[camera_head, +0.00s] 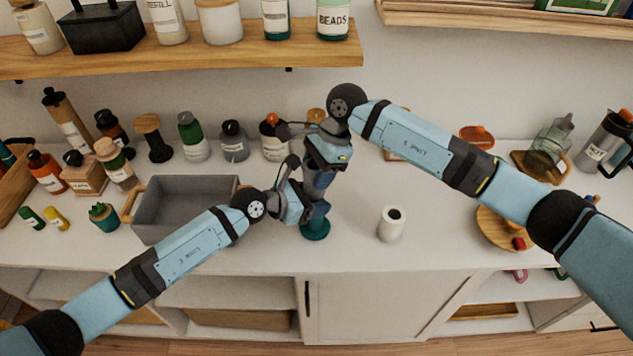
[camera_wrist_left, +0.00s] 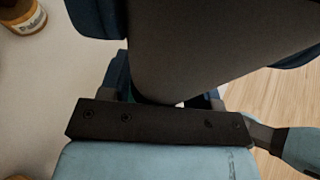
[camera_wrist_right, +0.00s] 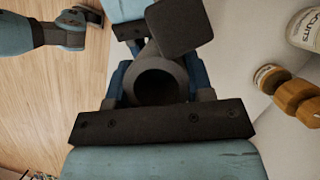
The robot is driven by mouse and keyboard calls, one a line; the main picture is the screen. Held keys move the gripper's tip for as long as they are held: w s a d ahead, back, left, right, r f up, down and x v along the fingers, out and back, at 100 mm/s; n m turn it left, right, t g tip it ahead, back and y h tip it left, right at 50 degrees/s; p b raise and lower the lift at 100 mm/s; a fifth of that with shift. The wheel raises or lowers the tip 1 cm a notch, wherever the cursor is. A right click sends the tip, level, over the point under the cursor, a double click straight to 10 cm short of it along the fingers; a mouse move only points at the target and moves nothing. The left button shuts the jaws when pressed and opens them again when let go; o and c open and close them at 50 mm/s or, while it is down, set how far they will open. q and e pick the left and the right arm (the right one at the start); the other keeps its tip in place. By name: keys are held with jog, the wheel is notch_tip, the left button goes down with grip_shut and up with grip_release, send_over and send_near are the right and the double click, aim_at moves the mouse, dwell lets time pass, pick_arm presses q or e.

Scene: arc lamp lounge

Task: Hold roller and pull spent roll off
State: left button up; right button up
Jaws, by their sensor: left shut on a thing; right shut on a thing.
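The roller (camera_head: 315,229) stands upright on the white cabinet top, with its green base showing. Its upper part is mostly hidden by my grippers. My left gripper (camera_head: 305,203) is shut around it low down, just above the base. A large dark grey shape fills much of the left wrist view. My right gripper (camera_head: 320,166) is above the left one and shut on the spent roll, a grey hollow tube (camera_wrist_right: 157,82) seen end-on between its blue fingers in the right wrist view. I cannot tell how far the tube still sits over the roller.
A white roll (camera_head: 391,224) stands to the right on the cabinet top. A grey bin (camera_head: 180,222) is to the left. Several bottles and jars line the back. A round wooden tray (camera_head: 492,232) is at the right. The front middle is clear.

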notch_tip(320, 180, up, 6)
jog(key=shift+r, duration=0.15)
jog(key=shift+r, duration=0.1)
jog(key=shift+r, duration=2.05)
pick_arm(q)
jog(key=o, duration=1.2)
jog(key=shift+a, duration=0.1)
